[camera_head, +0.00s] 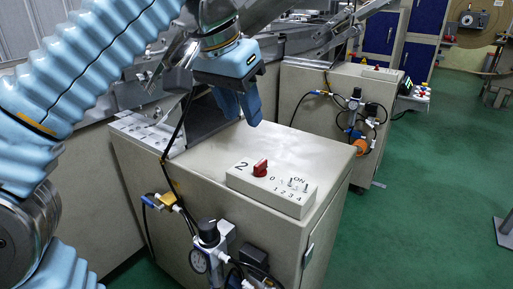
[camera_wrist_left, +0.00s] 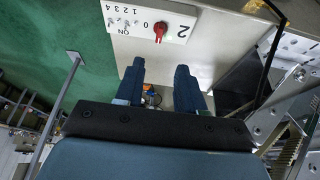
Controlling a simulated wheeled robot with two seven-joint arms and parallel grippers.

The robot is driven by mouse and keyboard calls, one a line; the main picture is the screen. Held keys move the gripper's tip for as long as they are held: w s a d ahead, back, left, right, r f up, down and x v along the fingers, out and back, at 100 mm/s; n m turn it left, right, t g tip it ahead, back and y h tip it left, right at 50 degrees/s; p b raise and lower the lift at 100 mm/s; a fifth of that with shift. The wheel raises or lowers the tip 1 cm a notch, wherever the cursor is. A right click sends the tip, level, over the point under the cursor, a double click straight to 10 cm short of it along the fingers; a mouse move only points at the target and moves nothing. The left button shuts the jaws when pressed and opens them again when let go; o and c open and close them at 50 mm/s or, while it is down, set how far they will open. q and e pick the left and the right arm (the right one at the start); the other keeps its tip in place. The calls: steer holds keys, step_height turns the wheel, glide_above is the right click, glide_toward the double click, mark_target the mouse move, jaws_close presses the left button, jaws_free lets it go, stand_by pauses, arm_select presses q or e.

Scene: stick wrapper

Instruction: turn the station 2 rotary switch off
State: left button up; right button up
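The station 2 rotary switch (camera_head: 260,168) is a small red knob on a white panel (camera_head: 240,182) marked 2, 0, ON and 1 to 4. The panel sits on top of a beige cabinet. My left gripper (camera_head: 241,117) has blue fingers pointing down, above and behind the panel. Its fingers (camera_wrist_left: 159,88) are apart with nothing between them and do not touch the knob. My right gripper is not in view.
Several small toggles (camera_head: 298,184) stand on the panel right of the knob. A gauge and regulator (camera_head: 205,240) with hoses hang on the cabinet's front. Metal machinery (camera_head: 185,125) stands left of the gripper. A second cabinet (camera_head: 315,95) is behind.

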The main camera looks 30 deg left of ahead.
mark_target(260, 162)
arm_select(q)
steer(key=b+x, duration=0.3)
steer(key=x, duration=1)
steer(key=shift+d, duration=0.1)
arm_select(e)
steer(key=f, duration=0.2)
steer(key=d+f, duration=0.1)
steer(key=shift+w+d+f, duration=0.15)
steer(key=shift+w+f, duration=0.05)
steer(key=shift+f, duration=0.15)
arm_select(q)
jaws_close()
